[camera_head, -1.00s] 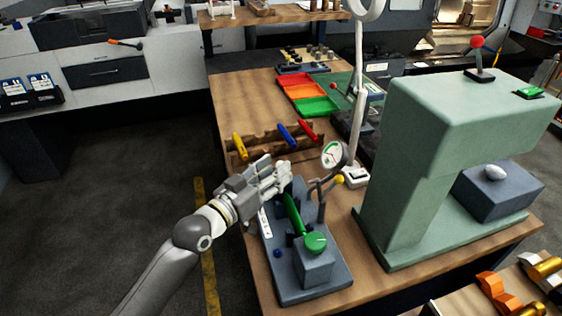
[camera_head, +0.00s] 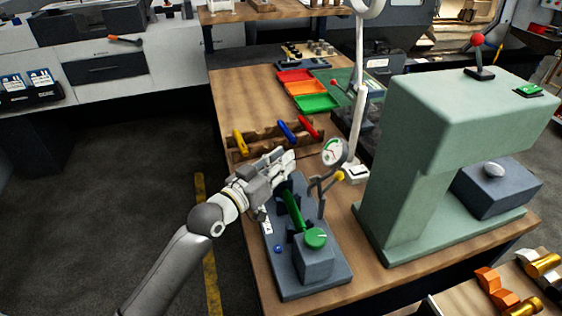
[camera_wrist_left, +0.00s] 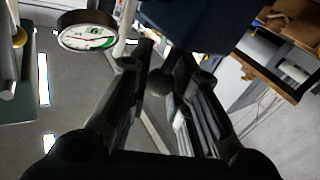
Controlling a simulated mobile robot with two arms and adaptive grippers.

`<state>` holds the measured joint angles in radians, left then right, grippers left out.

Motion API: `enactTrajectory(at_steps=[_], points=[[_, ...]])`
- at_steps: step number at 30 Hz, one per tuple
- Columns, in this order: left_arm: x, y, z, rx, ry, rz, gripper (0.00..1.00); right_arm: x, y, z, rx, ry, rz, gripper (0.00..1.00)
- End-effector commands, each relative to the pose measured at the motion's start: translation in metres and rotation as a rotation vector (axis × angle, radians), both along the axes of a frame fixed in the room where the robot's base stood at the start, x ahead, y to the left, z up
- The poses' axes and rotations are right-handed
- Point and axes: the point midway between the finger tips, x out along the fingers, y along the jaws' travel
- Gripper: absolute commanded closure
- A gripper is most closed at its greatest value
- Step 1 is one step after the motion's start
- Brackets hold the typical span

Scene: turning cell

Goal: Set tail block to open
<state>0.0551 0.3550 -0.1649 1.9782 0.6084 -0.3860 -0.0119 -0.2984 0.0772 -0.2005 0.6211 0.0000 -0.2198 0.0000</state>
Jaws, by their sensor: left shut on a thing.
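A blue-grey bench fixture (camera_head: 334,278) stands on the wooden bench. A green bar (camera_head: 293,212) lies along it, with a near block (camera_head: 317,262) carrying a round green knob (camera_head: 316,238). My left gripper (camera_head: 289,160) is over the fixture's far end and hides what is there, so I cannot make out the tail block's setting. In the left wrist view, its fingers (camera_wrist_left: 160,75) are closed around a small dark round knob (camera_wrist_left: 160,83), beside a dark blue block (camera_wrist_left: 205,22). My right gripper is not in view.
A dial gauge (camera_head: 334,152) on an arm with a yellow knob (camera_head: 339,175) stands close right of the gripper. A wooden rack (camera_head: 240,154) with coloured handles lies behind. A large green press-like machine (camera_head: 405,170) stands to the right. Coloured trays (camera_head: 316,103) lie farther back.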

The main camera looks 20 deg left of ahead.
Motion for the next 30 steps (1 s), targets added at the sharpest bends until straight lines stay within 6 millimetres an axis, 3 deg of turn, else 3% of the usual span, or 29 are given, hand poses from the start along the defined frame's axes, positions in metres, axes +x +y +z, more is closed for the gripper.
enactTrajectory(at_steps=[8, 16, 24, 25, 30], points=[[0.003, 0.002, -0.001, 0.002, -0.001, 0.000, 1.00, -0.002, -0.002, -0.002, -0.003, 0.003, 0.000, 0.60], [0.028, 0.019, -0.001, 0.003, -0.003, 0.000, 1.00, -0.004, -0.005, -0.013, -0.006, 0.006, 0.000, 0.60], [0.029, 0.021, 0.001, 0.001, -0.003, 0.004, 1.00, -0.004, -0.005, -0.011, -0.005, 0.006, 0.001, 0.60], [0.029, 0.021, 0.002, 0.001, -0.003, 0.004, 0.80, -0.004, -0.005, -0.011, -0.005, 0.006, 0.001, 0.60], [0.029, 0.020, 0.002, 0.001, -0.003, 0.003, 0.58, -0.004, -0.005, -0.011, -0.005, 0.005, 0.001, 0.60]])
